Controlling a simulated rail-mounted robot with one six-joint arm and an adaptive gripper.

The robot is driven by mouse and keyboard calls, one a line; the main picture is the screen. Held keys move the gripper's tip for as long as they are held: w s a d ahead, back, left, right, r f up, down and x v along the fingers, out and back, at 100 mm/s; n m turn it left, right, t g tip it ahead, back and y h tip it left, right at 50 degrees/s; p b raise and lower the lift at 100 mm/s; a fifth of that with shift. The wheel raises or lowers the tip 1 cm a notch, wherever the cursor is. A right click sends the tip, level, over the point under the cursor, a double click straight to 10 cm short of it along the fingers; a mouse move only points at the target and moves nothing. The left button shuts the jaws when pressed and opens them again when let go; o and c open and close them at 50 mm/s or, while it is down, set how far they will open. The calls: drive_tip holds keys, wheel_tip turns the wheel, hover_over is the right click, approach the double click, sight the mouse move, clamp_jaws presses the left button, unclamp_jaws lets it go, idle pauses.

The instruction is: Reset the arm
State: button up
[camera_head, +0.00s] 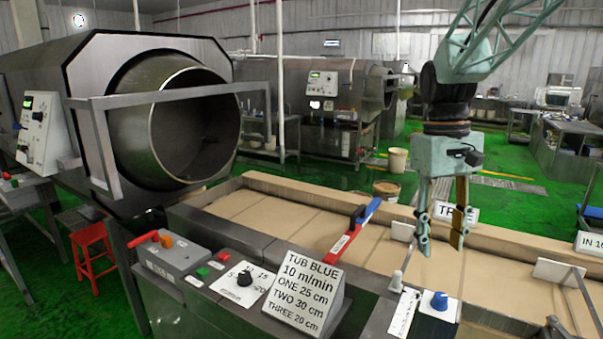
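My gripper (441,235) hangs from the arm at the upper right, pointing down over the sand-coloured conveyor trough. Its two fingers, one pale green and one brownish yellow, stand apart with a gap between them. Nothing shows between the fingers. My gripper appears to be above the trough (262,213), in front of a white sign reading "TR..." (470,213) that the fingers partly hide. I cannot tell the exact height of the fingertips above the trough.
A large steel drum (205,125) with a frame stands left. In front is a control panel (235,278) with a red lever, a black dial and a text sign (305,290). A blue knob (439,300) sits near right.

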drive_tip(key=s+a+r+t+b, duration=0.1)
drive_tip(key=s+a+r, duration=0.15)
drive_tip(key=s, duration=0.55)
drive_tip(key=s+a+r+t+b, duration=0.1)
drive_tip(key=s+a+b, duration=0.15)
drive_tip(key=s, duration=0.55)
drive_tip(key=s+a+f+t+b, duration=0.1)
drive_tip(key=s+a+f, duration=0.1)
drive_tip(key=s, duration=0.6)
drive_tip(key=s+a+f+m+t+y+b, duration=0.1)
drive_tip(key=s+a+f+t, duration=0.1)
drive_tip(key=s, duration=0.6)
drive_tip(key=shift+a+f+m, duration=0.3)
drive_tip(key=shift+a+f, duration=0.05)
drive_tip(key=shift+r, duration=0.15)
idle(0.8)
wheel_tip(320, 180, up, 6)
drive_tip(key=p, duration=0.6)
drive_tip(key=shift+d, duration=0.1)
idle(0.5)
